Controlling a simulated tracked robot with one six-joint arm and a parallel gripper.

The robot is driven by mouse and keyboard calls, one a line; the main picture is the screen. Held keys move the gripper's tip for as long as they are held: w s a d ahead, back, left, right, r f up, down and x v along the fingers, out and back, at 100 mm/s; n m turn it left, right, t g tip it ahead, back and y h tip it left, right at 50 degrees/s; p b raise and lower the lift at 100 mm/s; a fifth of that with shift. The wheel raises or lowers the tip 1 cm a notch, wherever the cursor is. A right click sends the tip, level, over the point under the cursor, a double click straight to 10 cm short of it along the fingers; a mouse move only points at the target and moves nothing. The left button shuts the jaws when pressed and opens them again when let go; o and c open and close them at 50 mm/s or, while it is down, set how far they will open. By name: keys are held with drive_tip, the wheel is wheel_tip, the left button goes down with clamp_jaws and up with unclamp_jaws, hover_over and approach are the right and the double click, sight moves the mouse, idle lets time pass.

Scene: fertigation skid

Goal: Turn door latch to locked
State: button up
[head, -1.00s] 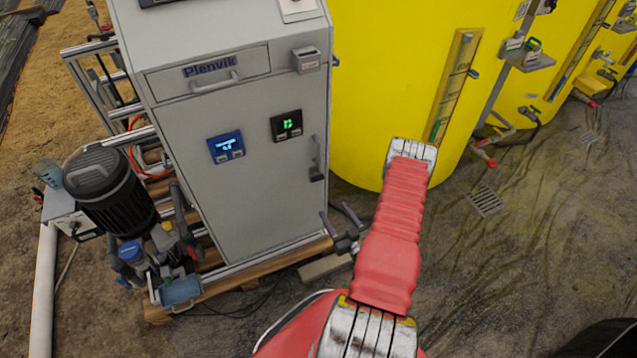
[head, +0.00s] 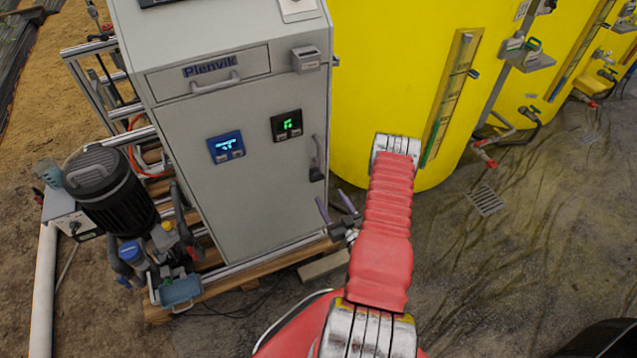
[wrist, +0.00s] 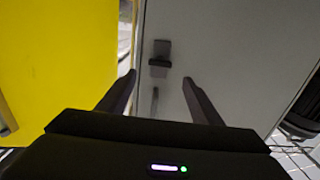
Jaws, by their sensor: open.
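The grey cabinet door (head: 257,190) is closed, as far as I can see. On its right edge sits a dark latch piece (head: 317,174), just below a grey upright handle (head: 316,152). In the wrist view the dark latch (wrist: 159,62) lies ahead, between the lines of my two fingers, with the handle (wrist: 154,101) below it in the picture. My gripper (head: 334,207) is open and empty, below and right of the latch in the head view. In the wrist view my fingertips (wrist: 159,79) appear apart from the latch. I cannot read its locked or unlocked marking.
A yellow tank (head: 385,70) stands close to the cabinet's right. A black pump motor (head: 112,190) and pipework stand at its left. A wooden pallet (head: 240,283) lies under the cabinet. Wet floor (head: 510,265) is open at right, with a drain grate (head: 486,200).

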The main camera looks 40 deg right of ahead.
sight(319, 180)
drive_tip(key=x, duration=0.9)
drive_tip(key=shift+w+d, duration=0.1)
drive_tip(key=shift+w, duration=0.2)
drive_tip(key=shift+c, duration=0.7)
drive_tip(key=c, duration=0.9)
